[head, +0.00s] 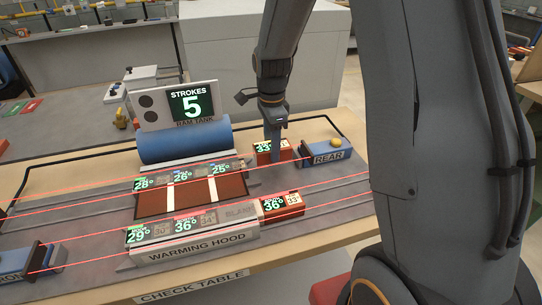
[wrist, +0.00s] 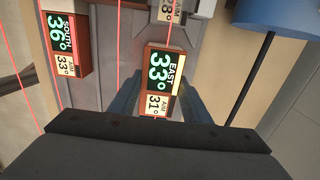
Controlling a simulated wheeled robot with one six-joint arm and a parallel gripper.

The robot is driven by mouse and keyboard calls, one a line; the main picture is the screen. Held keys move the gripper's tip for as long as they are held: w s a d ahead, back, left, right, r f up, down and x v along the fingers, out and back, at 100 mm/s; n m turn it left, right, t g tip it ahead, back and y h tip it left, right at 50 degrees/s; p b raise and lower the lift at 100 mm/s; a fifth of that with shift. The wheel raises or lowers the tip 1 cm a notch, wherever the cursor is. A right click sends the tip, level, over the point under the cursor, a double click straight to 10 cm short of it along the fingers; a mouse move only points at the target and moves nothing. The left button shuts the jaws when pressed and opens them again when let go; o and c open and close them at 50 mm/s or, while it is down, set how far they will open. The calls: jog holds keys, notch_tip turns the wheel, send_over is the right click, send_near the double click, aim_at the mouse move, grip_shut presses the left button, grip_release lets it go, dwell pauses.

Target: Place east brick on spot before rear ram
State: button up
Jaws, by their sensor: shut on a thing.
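The east brick (head: 263,158) is orange-red with a green display reading 33° in the head view. In the wrist view the east brick (wrist: 150,65) shows EAST, 33° and AIM 31°. My gripper (head: 273,137) reaches down onto it from above and is shut on it. In the wrist view the blue fingers of my gripper (wrist: 158,100) flank its near end. The blue rear ram (head: 327,157), labelled REAR with a yellow knob, is just right of the brick. I cannot tell whether the brick touches the deck.
The south brick (head: 283,206), reading 36°, sits at the right end of the front lane. The warming hood (head: 195,241) covers lanes to the left. A blue cylinder (head: 185,143) and a sign (head: 172,105) reading STROKES 5 stand behind. Another blue ram (head: 25,262) is front left.

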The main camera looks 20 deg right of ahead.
jog(key=shift+f+p, duration=0.6)
jog(key=shift+f, duration=1.65)
jog(key=shift+f, duration=0.15)
jog(key=o, duration=1.5)
jog(key=shift+c, duration=0.2)
